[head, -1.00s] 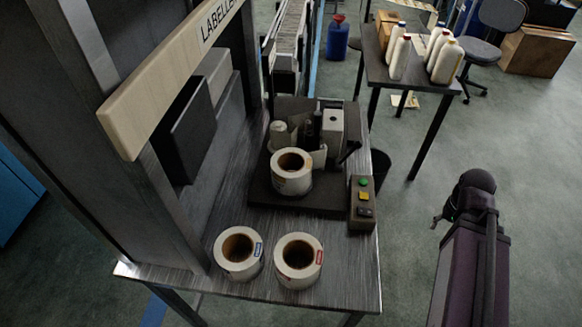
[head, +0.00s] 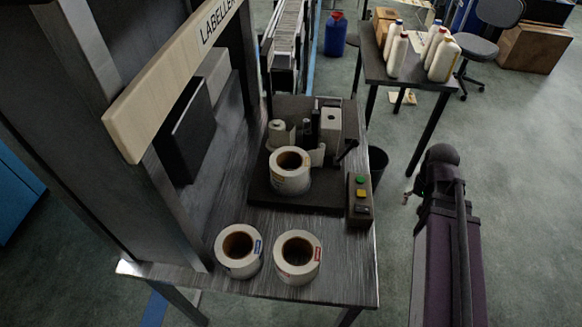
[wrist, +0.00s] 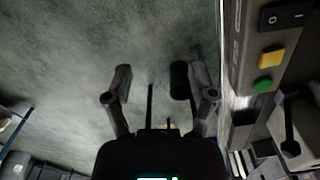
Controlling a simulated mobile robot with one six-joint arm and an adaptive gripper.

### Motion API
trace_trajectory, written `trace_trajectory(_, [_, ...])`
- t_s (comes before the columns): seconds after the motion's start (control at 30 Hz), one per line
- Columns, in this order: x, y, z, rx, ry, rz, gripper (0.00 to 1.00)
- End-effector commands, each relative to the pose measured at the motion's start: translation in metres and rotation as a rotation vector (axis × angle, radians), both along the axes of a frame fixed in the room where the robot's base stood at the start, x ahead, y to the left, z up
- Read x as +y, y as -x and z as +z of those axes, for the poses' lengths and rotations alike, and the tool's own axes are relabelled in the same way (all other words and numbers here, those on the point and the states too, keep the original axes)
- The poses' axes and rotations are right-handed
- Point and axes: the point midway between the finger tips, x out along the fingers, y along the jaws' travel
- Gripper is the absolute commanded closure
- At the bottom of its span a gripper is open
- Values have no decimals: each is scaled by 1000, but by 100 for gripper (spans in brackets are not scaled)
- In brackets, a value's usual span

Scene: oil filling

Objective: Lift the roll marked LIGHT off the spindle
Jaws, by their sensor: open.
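A white label roll (head: 290,181) with a brown core sits on the dark labeller base on the steel table. It has a yellowish mark low on its side; I cannot read any wording. The spindle inside it is hard to make out. Two more white rolls stand at the table's front, one with a blue mark (head: 238,264) and one with a red mark (head: 298,270). My gripper (wrist: 160,88) is open and empty in the wrist view, over the floor beside the table. In the head view it is mostly hidden by my arm, right of the table and apart from the rolls.
A button box (head: 360,201) with green and yellow buttons stands at the table's right edge; it also shows in the wrist view (wrist: 270,58). Labeller parts (head: 331,122) and a dark lever stand behind the roll. A dark bin (head: 378,166) and a bottle table (head: 378,68) are beyond.

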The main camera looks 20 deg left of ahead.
Motion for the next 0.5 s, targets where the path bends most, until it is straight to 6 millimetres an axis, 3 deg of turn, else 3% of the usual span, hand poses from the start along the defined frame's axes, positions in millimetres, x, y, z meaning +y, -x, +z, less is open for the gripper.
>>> trace_trajectory(0.2, [58, -21, 19, 0, 0, 42, 27])
trace_trajectory(0.5, [140, -35, 39, 0, 0, 93, 27])
